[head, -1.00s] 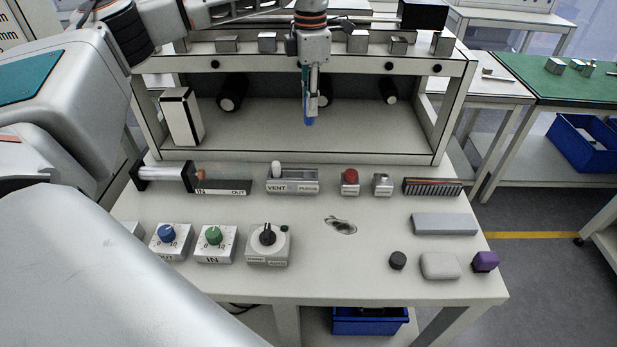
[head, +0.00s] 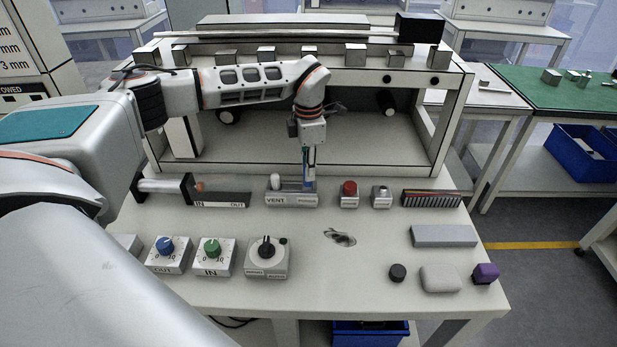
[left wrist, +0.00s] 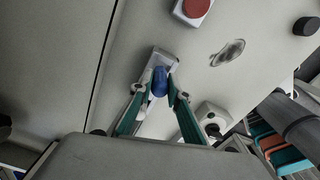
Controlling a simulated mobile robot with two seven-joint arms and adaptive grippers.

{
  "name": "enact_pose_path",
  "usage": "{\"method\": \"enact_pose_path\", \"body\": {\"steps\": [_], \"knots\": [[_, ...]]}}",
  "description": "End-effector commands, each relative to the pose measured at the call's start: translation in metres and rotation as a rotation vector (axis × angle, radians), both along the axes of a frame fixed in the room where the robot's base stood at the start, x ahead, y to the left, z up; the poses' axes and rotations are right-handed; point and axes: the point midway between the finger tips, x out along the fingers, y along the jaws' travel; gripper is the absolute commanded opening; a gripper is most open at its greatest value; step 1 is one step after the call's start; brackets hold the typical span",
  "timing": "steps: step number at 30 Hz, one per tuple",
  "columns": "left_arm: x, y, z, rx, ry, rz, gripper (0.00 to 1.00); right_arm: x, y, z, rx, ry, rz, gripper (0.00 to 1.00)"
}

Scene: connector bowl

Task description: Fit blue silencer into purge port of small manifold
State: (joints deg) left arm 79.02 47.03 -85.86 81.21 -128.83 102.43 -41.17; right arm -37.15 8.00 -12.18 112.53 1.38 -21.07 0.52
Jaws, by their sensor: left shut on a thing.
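The small manifold (head: 291,199) is a low grey block labelled VENT and PURGE, standing in the middle of the table. A white peg-like silencer (head: 275,182) stands upright at its VENT end. My left gripper (head: 309,182) points down over the PURGE end, shut on the blue silencer. In the left wrist view the blue silencer (left wrist: 160,82) lies between the fingertips, in front of the manifold (left wrist: 167,60). The silencer's lower end and the purge port are hidden, so I cannot tell whether it is seated. My right gripper is not in view.
A red button (head: 349,189) and a small grey switch block (head: 381,196) stand to the right of the manifold. A cylinder unit (head: 222,198) lies close on its left. Dial boxes (head: 212,254) stand in front. A raised shelf frame (head: 330,172) is behind.

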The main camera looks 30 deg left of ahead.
Motion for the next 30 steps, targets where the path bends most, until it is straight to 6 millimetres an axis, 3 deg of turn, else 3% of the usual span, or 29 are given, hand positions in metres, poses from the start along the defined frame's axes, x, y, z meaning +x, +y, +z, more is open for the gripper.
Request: {"method": "enact_pose_path", "body": {"steps": [6,18,19,21,30], "knots": [[-0.001,-0.001,-0.031,0.001,0.004,0.0,0.02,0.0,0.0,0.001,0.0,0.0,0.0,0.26],[-0.001,0.0,-0.037,0.0,0.001,-0.001,0.02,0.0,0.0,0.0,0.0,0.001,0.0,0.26],[0.0,0.0,-0.037,0.0,0.001,-0.001,0.19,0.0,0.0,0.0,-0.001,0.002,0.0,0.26],[0.0,0.0,-0.037,0.0,0.001,-0.001,0.34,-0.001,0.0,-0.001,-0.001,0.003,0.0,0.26],[0.0,0.0,-0.036,0.0,0.001,-0.001,0.34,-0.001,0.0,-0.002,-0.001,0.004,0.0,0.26]]}}
